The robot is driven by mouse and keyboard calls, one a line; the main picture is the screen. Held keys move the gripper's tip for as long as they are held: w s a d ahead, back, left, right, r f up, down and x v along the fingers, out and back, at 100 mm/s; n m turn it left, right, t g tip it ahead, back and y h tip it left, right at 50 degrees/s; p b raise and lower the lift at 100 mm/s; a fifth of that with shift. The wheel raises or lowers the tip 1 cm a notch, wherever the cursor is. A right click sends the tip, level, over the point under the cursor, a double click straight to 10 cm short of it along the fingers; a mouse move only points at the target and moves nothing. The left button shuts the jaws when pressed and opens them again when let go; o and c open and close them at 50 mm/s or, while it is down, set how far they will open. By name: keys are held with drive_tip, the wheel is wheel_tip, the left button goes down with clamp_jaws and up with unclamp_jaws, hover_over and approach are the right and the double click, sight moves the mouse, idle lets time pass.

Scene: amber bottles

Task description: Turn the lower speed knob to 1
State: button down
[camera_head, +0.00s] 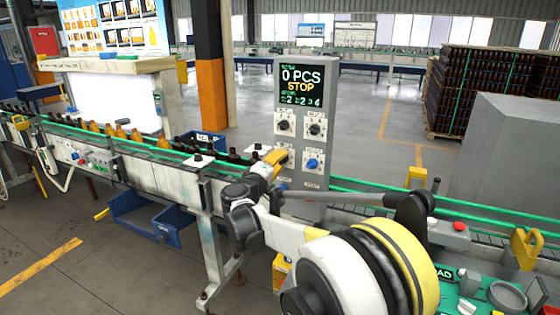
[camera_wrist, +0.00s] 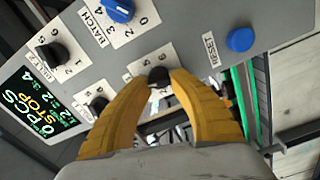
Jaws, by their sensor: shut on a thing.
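The grey control panel (camera_head: 300,95) stands beside the conveyor, its knobs facing me. My yellow gripper (camera_head: 284,155) reaches to the lower left of the panel in the head view and covers the lower left knob there. In the wrist view, a black knob (camera_wrist: 158,76) sits between the fingertips of my gripper (camera_wrist: 159,82), which are shut on it. Some scale digits show around this knob, but the fingers hide the rest and its pointer setting cannot be read. The display (camera_head: 300,84) reads 0 PCS and STOP.
Two black knobs (camera_head: 284,124) (camera_head: 315,129) sit above on the panel. A blue knob (camera_head: 312,164) labelled BATCH is beside the held one. A blue RESET button (camera_wrist: 240,40) is lower on the panel. Amber bottles (camera_head: 121,131) stand on the conveyor at left.

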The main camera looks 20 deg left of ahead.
drive_tip(key=n, duration=0.7)
drive_tip(key=shift+f, duration=0.1)
drive_tip(key=n, duration=0.7)
drive_tip(key=shift+d+f+n, duration=0.1)
drive_tip(key=shift+n, duration=0.3)
drive_tip(key=n, duration=0.7)
drive_tip(key=shift+d, duration=0.1)
drive_tip(key=n, duration=0.6)
drive_tip(key=shift+d, duration=0.1)
drive_tip(key=shift+n, duration=0.4)
